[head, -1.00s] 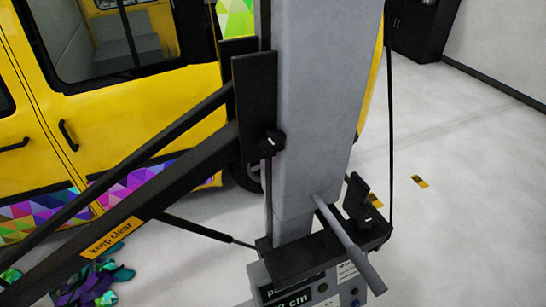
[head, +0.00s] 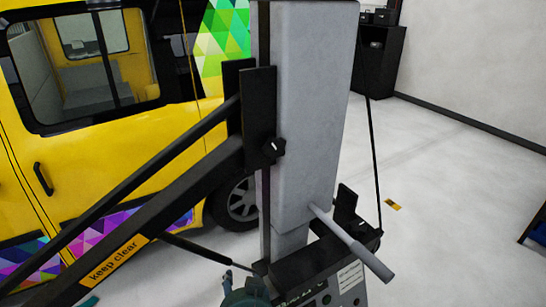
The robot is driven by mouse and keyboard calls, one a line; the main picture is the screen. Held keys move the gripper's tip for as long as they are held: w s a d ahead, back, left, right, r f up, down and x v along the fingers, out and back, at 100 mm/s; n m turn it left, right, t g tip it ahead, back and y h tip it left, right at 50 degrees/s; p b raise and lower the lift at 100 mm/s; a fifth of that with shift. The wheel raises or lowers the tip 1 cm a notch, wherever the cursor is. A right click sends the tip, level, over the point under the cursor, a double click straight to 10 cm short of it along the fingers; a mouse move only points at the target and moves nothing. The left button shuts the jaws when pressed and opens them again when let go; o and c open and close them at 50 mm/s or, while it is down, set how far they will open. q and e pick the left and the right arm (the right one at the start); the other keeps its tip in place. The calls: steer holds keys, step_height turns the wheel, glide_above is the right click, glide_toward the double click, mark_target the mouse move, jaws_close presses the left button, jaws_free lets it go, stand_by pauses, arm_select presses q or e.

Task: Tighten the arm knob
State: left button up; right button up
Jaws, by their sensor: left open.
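The black arm knob (head: 273,147) sits on the dark carriage (head: 259,110) on the grey column, at the upper end of the slanted black arm (head: 150,222) with the orange "keep clear" label. My left gripper (head: 243,278), dark teal, just enters at the bottom edge. It is open, well below the knob and apart from it. Its lower part is cut off by the frame. My right gripper is not in view.
The grey column (head: 318,110) stands upright, with a grey bar (head: 350,242) sticking out toward the lower right. A control box (head: 345,285) is at its base. A yellow van (head: 110,130) is behind. The floor at right is mostly clear.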

arm_select(q)
steer(key=w+d+r+m+t+y, duration=0.1)
steer(key=w+d+r+t, duration=0.15)
steer(key=r, duration=0.65)
steer(key=w+d+r+m+t+y, duration=0.1)
steer(key=d+r+t, duration=0.25)
steer(key=r, duration=0.55)
steer(key=t, duration=0.3)
glide_toward(275, 152)
steer(key=shift+y, duration=0.3)
steer(key=p+x, duration=0.5)
steer(key=x, duration=0.1)
steer(key=shift+w+r, duration=0.25)
steer(key=shift+w, duration=0.15)
steer(key=shift+w+a+f+p, duration=0.1)
steer(key=shift+w+a+p, duration=0.1)
steer(key=shift+w+p, duration=0.5)
steer(key=shift+w, duration=0.15)
steer(key=c, duration=0.8)
